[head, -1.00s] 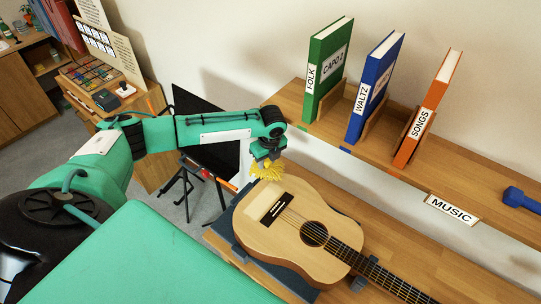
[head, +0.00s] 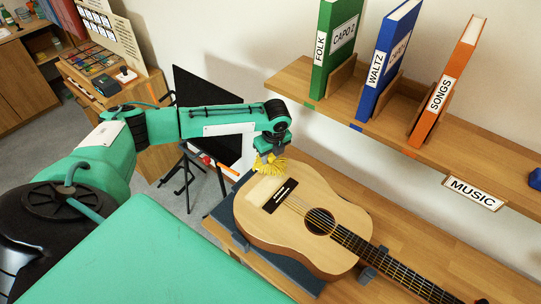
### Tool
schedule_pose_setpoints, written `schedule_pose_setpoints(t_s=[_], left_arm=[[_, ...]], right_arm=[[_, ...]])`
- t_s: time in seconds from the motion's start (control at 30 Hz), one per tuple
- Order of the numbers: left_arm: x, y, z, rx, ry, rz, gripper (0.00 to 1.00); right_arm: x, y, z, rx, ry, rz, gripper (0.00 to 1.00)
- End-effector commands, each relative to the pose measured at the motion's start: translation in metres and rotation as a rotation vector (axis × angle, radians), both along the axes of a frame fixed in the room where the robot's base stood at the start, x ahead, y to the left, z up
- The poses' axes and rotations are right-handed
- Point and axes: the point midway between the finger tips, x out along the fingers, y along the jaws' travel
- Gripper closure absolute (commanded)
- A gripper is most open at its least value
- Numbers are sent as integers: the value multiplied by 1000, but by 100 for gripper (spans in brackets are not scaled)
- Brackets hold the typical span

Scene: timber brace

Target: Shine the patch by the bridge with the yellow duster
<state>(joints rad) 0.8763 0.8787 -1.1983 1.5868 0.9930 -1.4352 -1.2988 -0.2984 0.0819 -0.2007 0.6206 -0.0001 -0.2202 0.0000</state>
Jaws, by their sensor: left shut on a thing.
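The guitar (head: 325,190) lies face up on a dark mat (head: 228,212) on the wooden bench, its neck toward the lower right. Its dark bridge (head: 280,195) sits on the left of the body. A paler patch (head: 260,189) shows on the top just left of the bridge. My left gripper (head: 270,155) points down at the guitar's upper left edge, shut on the yellow duster (head: 269,166). The duster is over or at the far edge of the pale patch; I cannot tell whether it touches the wood. My right gripper is not in view.
A wall shelf (head: 390,133) behind the guitar holds a green book (head: 333,50), a blue book (head: 386,65) and an orange book (head: 443,85). A MUSIC sign (head: 474,193) hangs on its front edge. A neck support (head: 372,263) stands under the guitar neck.

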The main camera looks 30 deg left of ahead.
Motion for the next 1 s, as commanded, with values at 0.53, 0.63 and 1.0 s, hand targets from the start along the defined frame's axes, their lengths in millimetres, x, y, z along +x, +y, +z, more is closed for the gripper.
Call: schedule_pose_setpoints(t_s=[0.53, 0.63, 1.0], left_arm=[[0, 0, 0, 0, 0, 0, 96], [0, 0, -1, 0, 0, 0, 96], [0, 0, -9, 0, 0, 0, 96]], right_arm=[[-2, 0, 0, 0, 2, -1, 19], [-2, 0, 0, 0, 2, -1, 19], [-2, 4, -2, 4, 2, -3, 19]])
